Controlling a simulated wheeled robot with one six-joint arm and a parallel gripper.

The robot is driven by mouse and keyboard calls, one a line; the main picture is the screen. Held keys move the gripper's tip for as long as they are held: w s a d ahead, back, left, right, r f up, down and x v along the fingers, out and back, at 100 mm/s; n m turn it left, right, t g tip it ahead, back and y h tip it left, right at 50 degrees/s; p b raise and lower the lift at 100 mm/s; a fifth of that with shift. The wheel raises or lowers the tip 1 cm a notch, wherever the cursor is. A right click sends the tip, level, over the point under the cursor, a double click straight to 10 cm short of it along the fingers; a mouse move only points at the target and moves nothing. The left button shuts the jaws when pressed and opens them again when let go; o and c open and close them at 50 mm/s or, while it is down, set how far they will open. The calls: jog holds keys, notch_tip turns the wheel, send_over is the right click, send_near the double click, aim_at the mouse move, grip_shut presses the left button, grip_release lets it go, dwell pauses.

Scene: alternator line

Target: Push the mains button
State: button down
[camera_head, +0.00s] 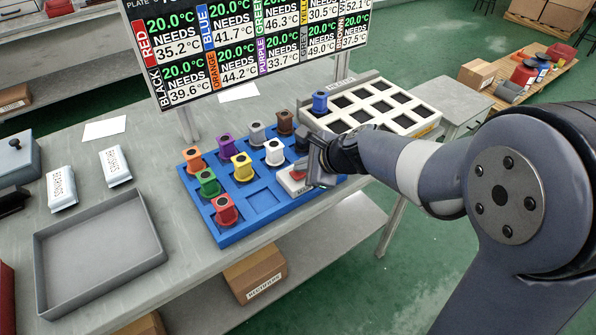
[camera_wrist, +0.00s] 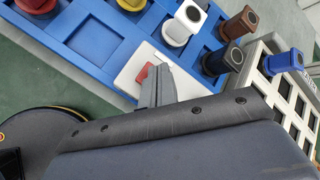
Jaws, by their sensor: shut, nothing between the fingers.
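The mains button looks to be the red button (camera_head: 297,174) on a small white box (camera_head: 287,184) at the right front of the blue tray. A label on the box is partly hidden by my gripper. In the wrist view the red button (camera_wrist: 144,73) shows beside the fingertips, on the white box (camera_wrist: 128,78). My gripper (camera_head: 308,170) is shut and empty, its fingers right at the button. In the wrist view the closed fingertips (camera_wrist: 158,72) overlap the box just right of the red button. I cannot tell whether they touch it.
The blue tray (camera_head: 262,201) holds several coloured spools close to my gripper. A white rack (camera_head: 424,117) with dark square pockets stands behind, a blue spool (camera_head: 320,102) on its corner. A grey bin (camera_head: 42,262) sits left. A temperature board (camera_head: 183,97) stands at the back.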

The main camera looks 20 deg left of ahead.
aim_at(303, 175)
jog(key=shift+f, duration=0.15)
jog(key=shift+f+b, duration=0.35)
jog(key=shift+b, duration=0.15)
dwell(0.3)
jog(key=shift+r+p, duration=0.4)
jog(key=shift+r, duration=0.1)
notch_tip(303, 175, up, 6)
jog(key=p, duration=0.5)
jog(key=shift+p, duration=0.35)
